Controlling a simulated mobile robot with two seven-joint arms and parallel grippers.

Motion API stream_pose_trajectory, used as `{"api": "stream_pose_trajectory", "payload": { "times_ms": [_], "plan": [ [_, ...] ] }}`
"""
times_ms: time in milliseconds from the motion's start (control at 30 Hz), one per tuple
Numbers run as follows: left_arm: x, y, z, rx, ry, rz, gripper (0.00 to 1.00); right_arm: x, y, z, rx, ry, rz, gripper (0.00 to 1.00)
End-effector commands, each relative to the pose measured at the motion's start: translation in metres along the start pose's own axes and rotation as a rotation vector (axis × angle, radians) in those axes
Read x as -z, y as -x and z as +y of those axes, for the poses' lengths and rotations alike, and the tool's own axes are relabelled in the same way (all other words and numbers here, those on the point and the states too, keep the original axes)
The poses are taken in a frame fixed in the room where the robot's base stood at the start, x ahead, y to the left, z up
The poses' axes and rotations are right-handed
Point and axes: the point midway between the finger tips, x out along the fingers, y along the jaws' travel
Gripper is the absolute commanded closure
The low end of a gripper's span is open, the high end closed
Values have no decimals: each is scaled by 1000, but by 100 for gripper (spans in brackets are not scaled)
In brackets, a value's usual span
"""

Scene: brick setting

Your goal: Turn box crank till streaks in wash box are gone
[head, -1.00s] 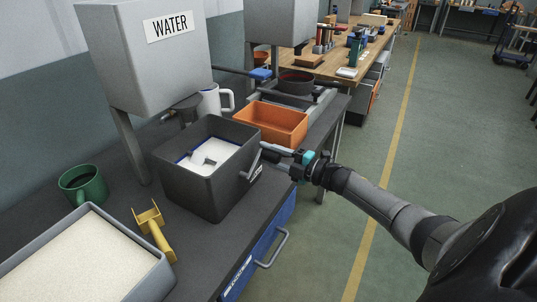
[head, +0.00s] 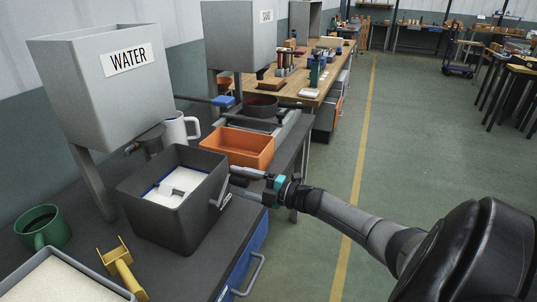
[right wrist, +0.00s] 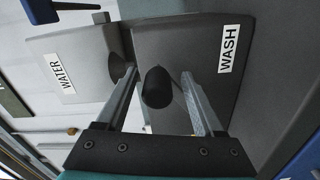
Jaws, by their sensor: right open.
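The wash box (head: 178,225) is a dark grey open bin on the bench. It holds white content (head: 178,187) with a grey paddle in it and a dark blue edge along the left; streaks cannot be made out clearly. A grey crank arm (head: 221,190) shows on its right side. My right gripper (head: 236,181) is at that side, open. In the right wrist view, a dark round crank knob (right wrist: 157,87) appears between the spread fingers, with the box's WASH wall (right wrist: 190,50) behind; contact cannot be told. My left gripper is not in view.
A grey WATER tank (head: 100,95) stands over the bench behind the box. An orange bin (head: 240,147), white mug (head: 178,130), green mug (head: 42,228), yellow scoop (head: 121,265) and sand-coloured tray (head: 62,280) are around it.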

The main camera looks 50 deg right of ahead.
Motion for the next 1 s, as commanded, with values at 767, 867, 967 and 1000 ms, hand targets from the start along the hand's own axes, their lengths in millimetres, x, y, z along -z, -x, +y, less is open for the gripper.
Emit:
{"api": "stream_pose_trajectory", "payload": {
  "times_ms": [767,867,967,1000],
  "plan": [
    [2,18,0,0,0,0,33,1,126,-1,3,-2,2,31],
    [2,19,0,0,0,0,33,1,135,-1,3,-2,2,31],
    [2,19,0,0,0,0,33,1,140,0,1,-1,3,31],
    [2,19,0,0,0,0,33,1,141,0,0,-1,3,31]
  ]
}}
